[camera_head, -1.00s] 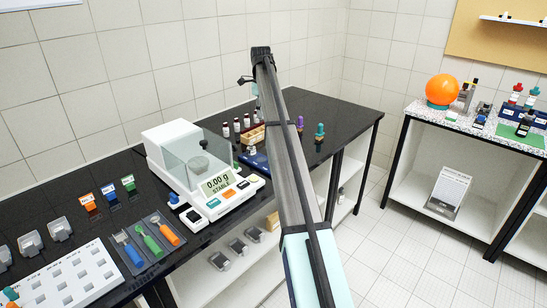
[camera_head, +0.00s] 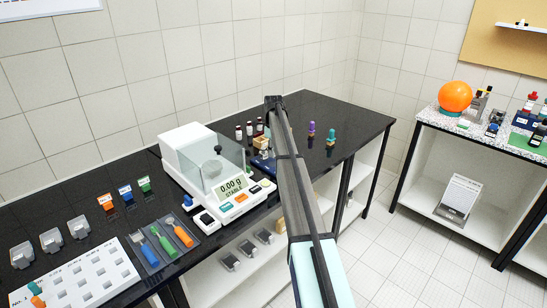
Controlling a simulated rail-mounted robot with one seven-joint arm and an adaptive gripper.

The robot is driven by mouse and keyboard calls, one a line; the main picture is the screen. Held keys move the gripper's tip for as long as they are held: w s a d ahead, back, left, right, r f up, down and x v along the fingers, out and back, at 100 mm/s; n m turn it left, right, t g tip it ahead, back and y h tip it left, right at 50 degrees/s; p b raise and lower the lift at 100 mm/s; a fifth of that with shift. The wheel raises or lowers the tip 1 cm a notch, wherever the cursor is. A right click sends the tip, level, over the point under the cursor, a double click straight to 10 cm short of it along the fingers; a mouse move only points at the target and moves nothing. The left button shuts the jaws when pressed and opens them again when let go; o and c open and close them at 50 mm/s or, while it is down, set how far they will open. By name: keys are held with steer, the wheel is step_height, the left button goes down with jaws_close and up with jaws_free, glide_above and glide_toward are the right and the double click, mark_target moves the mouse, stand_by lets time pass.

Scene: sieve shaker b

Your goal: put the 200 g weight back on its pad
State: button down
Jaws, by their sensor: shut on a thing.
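I cannot pick out the 200 g weight. My arm stretches across the middle of the view and covers part of the bench; my gripper is not visible. A dark blue tray (camera_head: 264,163) lies beside the balance, partly hidden behind my arm. I cannot tell whether it holds the weight's pad. The balance (camera_head: 187,143) stands on the black bench, and its display (camera_head: 231,187) reads 0.00 g, stable. A round grey pan (camera_head: 211,168) shows behind its glass.
Purple-topped (camera_head: 311,130) and teal-topped (camera_head: 331,137) pieces stand right of my arm. Several small bottles (camera_head: 249,129) and a wooden block (camera_head: 261,143) stand behind the tray. A white holed board (camera_head: 80,276) and coloured-handled tools (camera_head: 161,241) are at the left.

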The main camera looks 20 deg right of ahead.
steer(key=shift+f+p, duration=0.55)
steer(key=shift+f, duration=1.45)
steer(key=shift+f, duration=0.1)
steer(key=c, duration=0.8)
jaws_free()
step_height(320, 180, up, 12)
steer(key=b, duration=0.3)
